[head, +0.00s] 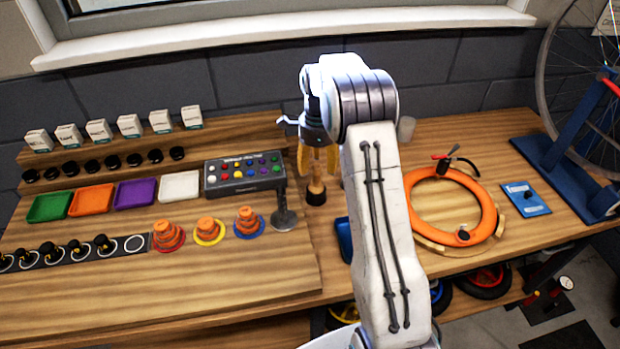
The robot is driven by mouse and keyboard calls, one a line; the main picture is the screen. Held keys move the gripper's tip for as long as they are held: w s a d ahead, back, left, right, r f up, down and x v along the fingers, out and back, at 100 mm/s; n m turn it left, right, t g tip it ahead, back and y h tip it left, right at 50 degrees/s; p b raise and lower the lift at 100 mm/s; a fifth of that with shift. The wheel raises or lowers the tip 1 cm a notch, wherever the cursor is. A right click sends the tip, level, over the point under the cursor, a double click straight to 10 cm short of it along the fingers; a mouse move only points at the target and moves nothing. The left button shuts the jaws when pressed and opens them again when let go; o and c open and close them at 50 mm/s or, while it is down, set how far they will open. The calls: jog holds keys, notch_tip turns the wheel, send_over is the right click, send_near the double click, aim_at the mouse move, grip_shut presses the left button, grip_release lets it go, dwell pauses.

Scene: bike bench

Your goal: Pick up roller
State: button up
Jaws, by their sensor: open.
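A small upright wooden-coloured piece in a dark round holder (316,197) stands on the bench; it may be the roller, but its shape is too small and too covered to be sure. My gripper (318,160) points down at it, with yellow fingers apart to either side of its upper part. The fingers look open, and I cannot tell whether they touch it. My arm hides the bench just to the right.
A button panel (245,174) and a dark round-based stand (284,219) are close on the left. Coloured trays (135,194) and orange cones (207,231) lie further left. An orange ring (486,207) and blue packet (526,198) lie right.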

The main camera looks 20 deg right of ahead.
aim_at(316, 179)
jog(key=shift+f+p, duration=0.8)
jog(key=shift+f, duration=2.15)
jog(key=shift+o, duration=0.2)
grip_shut()
